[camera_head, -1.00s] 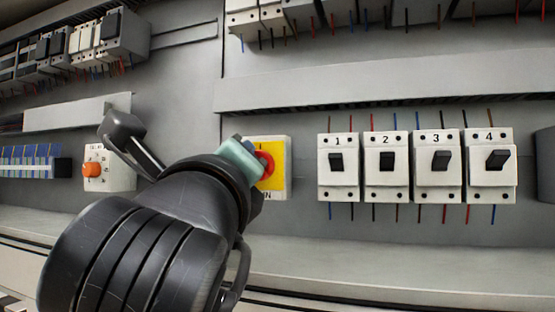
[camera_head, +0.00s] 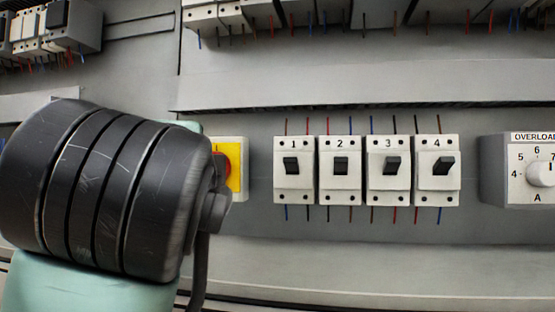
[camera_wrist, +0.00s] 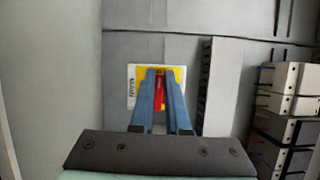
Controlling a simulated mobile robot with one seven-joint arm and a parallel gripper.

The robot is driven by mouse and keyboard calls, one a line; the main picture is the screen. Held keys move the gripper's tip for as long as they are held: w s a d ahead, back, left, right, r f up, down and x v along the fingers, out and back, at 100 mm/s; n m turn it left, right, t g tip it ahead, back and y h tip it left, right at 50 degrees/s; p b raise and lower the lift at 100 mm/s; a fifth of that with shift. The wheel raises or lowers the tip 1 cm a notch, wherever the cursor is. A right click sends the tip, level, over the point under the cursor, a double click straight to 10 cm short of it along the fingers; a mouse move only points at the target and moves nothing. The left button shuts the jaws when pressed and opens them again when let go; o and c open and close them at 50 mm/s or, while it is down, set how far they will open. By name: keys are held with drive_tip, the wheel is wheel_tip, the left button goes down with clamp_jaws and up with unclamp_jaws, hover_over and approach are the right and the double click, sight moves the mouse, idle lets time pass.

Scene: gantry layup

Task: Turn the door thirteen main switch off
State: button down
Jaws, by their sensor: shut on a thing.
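The main switch (camera_head: 238,150) is a yellow plate with a red rotary handle, left of centre in the head view, largely behind my arm. Only the right edge of the red handle (camera_head: 224,168) shows there. In the wrist view, the switch plate (camera_wrist: 132,85) has a white border marked MAIN, and the red handle (camera_wrist: 160,98) lies between the two blue fingers. My gripper (camera_wrist: 161,78) is shut on the red handle, with its fingertips at the plate. In the head view the fingers are hidden behind my dark wrist. The handle's exact angle cannot be told.
A row of white breakers, numbered 1 to 4 (camera_head: 293,185), is right of the switch. An overload dial box (camera_head: 508,185) sticks out at far right. A grey trunking (camera_head: 370,85) runs above. In the wrist view, white modules (camera_wrist: 285,90) stand at right.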

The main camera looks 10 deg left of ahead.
drive_tip(key=shift+d+r+n, duration=0.1)
drive_tip(key=shift+n, duration=0.2)
idle(0.4)
drive_tip(key=c, duration=0.9)
unclamp_jaws()
drive_tip(key=shift+w, duration=0.1)
drive_tip(key=shift+w+f, duration=0.1)
drive_tip(key=shift+f, duration=0.1)
drive_tip(key=shift+h, duration=0.3)
